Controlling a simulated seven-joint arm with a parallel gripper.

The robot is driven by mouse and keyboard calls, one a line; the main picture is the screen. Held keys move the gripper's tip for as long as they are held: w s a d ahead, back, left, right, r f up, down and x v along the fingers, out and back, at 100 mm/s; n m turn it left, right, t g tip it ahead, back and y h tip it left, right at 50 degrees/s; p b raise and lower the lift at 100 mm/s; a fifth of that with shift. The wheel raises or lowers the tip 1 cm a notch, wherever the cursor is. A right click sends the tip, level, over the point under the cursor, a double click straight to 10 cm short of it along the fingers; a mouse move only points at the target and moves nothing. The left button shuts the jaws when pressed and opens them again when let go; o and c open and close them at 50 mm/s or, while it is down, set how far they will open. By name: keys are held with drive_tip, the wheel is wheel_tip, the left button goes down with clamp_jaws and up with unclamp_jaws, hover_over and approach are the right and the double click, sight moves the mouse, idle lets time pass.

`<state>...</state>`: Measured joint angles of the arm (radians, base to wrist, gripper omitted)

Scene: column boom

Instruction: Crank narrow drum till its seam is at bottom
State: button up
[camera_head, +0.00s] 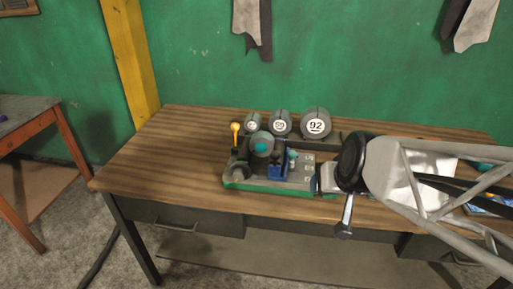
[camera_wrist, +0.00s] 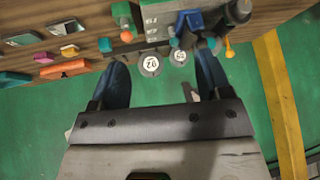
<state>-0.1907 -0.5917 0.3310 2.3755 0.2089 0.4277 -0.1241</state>
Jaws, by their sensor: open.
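A bench device with a green base (camera_head: 240,184) stands on the wooden table. Three grey drums with round white number faces stand along its back: the smallest (camera_head: 252,121) at the left, a middle one (camera_head: 280,122), and the widest, marked 92 (camera_head: 316,122). A dark line shows at the top of the larger drums; the smallest drum's seam is too small to make out. An orange-yellow knob (camera_head: 235,128) stands at the left, beside the smallest drum. In the wrist view my gripper (camera_wrist: 161,60) is open, its blue fingers apart and nothing held between them. The number faces appear beyond the fingertips.
A blue block (camera_head: 279,172) and a teal knob (camera_head: 292,155) sit on the device's front. My arm covers the table's right side. Several coloured pieces, including an orange one (camera_wrist: 64,69), lie on the table in the wrist view. The table's left end is clear.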

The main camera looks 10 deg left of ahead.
drive_tip(key=w+a+f+t+y, duration=0.1)
drive_tip(key=w+a+f+t, duration=0.25)
drive_tip(key=w+a, duration=0.55)
drive_tip(key=t+h, duration=0.3)
drive_tip(key=t, duration=0.5)
approach(239, 178)
drive_tip(key=w, duration=0.2)
drive_tip(key=shift+w+a+f, duration=0.1)
drive_tip(key=shift+a, duration=0.05)
drive_tip(key=shift+w, duration=0.1)
drive_tip(key=shift+w, duration=3.8)
drive_tip(key=shift+c, duration=0.3)
